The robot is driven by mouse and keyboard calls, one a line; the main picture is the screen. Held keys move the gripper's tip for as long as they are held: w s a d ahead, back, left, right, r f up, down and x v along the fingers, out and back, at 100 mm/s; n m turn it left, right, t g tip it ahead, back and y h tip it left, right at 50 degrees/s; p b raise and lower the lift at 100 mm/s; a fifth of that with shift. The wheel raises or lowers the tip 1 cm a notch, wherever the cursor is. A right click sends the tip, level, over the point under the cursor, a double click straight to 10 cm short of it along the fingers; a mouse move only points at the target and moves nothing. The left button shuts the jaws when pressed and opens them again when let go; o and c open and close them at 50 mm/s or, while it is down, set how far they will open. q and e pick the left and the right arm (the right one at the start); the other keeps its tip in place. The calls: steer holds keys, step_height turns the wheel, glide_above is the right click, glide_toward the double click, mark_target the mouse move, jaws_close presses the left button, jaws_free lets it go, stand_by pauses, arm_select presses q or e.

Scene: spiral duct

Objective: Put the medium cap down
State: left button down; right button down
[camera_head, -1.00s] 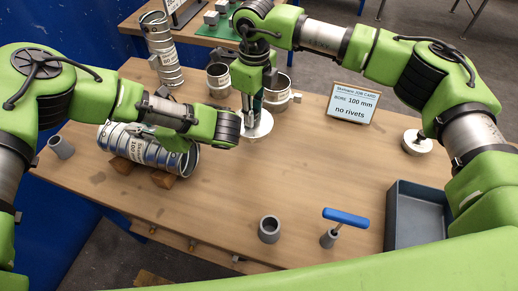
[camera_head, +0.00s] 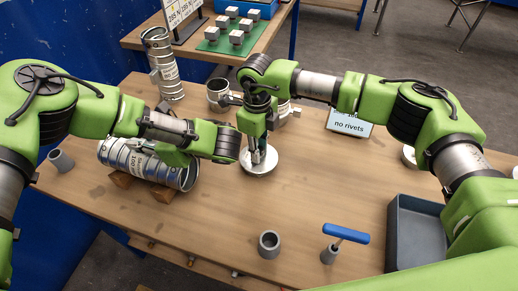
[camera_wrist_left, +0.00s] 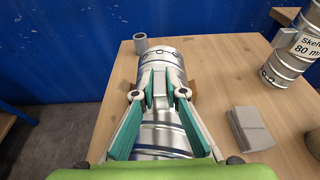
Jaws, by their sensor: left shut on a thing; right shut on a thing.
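The medium cap (camera_head: 260,165), a pale round disc, is at the middle of the table under my right gripper (camera_head: 257,155). My right gripper points down and is shut on its top. I cannot tell whether the disc touches the table. My left gripper (camera_head: 180,158) is shut on the lying spiral duct (camera_head: 125,158), a shiny ribbed tube with a white label, resting on wooden blocks. In the left wrist view, the fingers (camera_wrist_left: 160,82) lie on both sides of something on the duct (camera_wrist_left: 155,55); the contact is not clear.
Another pale disc (camera_head: 408,157) is partly hidden by my right arm. A job card (camera_head: 350,123), an upright duct (camera_head: 162,70) and a metal collar (camera_head: 217,92) stand behind. A grey tray (camera_head: 393,235), blue-handled tool (camera_head: 346,233) and grey cup (camera_head: 269,244) are in front.

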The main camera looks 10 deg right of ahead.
steer(key=c, duration=1.8)
jaws_free()
step_height(320, 180, up, 12)
steer(key=shift+a+r, duration=0.1)
steer(key=shift+a, duration=0.05)
arm_select(q)
steer(key=c, duration=2)
jaws_free()
steer(key=shift+o, duration=0.2)
